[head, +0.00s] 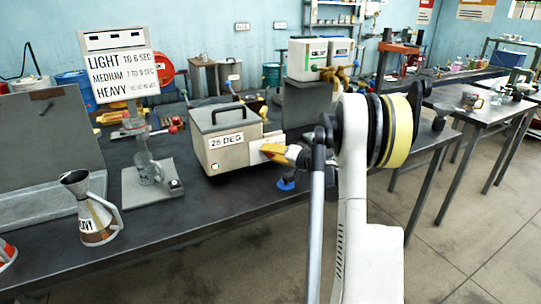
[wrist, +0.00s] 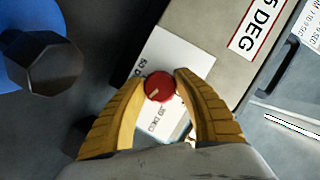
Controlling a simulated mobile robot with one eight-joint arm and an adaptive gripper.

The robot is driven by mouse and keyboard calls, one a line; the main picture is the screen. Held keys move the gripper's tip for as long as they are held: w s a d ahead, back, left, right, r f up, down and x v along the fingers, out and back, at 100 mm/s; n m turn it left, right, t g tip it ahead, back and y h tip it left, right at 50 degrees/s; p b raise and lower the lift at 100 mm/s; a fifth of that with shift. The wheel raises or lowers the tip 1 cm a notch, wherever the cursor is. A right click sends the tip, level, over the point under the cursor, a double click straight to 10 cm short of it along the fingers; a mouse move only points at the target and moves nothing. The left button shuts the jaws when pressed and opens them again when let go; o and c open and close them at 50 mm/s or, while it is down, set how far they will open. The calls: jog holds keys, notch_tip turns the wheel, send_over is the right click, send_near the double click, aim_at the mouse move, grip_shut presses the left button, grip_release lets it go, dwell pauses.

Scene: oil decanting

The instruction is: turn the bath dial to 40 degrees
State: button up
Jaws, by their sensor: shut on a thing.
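The bath (head: 228,140) is a grey-beige box with a black handle on its lid, standing on the dark bench, with a label on its front reading about 25 or 26 DEG. Its dial (wrist: 160,86) is a small red knob with a pale mark, on a white scale plate (wrist: 178,57) on the bath's side. My gripper (head: 270,150) reaches the bath's right side in the head view. In the wrist view its yellow fingers (wrist: 160,90) are closed around the red dial, one on each side. Part of the scale's printing is hidden by the fingers.
A sign (head: 122,77) reading LIGHT, MEDIUM, HEAVY stands left of the bath, behind a glass vessel (head: 148,168) on a stand. A metal jug (head: 97,222) stands at front left. A blue-based object (head: 287,184) is on the bench close below my gripper.

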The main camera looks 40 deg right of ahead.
jog(key=shift+m+t+y+b, duration=0.3)
jog(key=shift+m+y, duration=0.2)
jog(key=shift+m, duration=0.3)
jog(key=o, duration=1.2)
jog(key=shift+s, duration=0.1)
jog(key=v, duration=1.1)
jog(key=shift+s, duration=0.4)
jog(key=shift+a, duration=0.1)
